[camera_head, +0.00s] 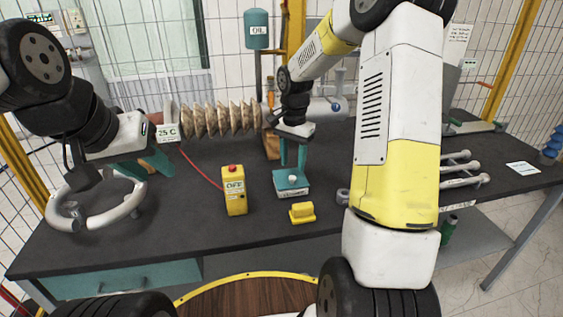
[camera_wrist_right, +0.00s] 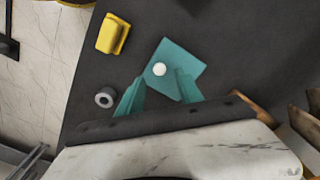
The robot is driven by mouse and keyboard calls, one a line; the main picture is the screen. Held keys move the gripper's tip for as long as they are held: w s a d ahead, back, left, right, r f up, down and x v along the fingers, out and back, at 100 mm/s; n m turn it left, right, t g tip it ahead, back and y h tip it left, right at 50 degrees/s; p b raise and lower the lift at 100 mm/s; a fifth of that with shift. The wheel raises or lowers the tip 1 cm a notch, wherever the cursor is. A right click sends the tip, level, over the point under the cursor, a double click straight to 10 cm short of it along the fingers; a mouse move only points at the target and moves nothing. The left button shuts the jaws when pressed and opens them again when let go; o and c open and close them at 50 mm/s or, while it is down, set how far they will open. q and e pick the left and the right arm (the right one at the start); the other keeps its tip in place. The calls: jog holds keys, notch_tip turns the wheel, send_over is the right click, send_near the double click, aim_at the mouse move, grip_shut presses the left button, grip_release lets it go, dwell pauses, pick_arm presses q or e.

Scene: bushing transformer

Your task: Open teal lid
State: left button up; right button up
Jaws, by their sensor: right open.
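My left gripper (camera_head: 148,170) is open and empty at the left, near a white ring-shaped handle.
A yellow OFF switch box (camera_head: 233,200) with a red button stands left of the teal box. A yellow block (camera_head: 302,213) lies in front of it. A ribbed bushing (camera_head: 220,118) lies behind. The white ring handle (camera_head: 105,215) is at the left. A grey nut (camera_wrist_right: 105,97) is nearby.

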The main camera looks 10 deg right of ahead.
aim_at(292, 176)
jog(key=shift+f, duration=2.35)
jog(key=shift+c, duration=0.4)
grip_shut()
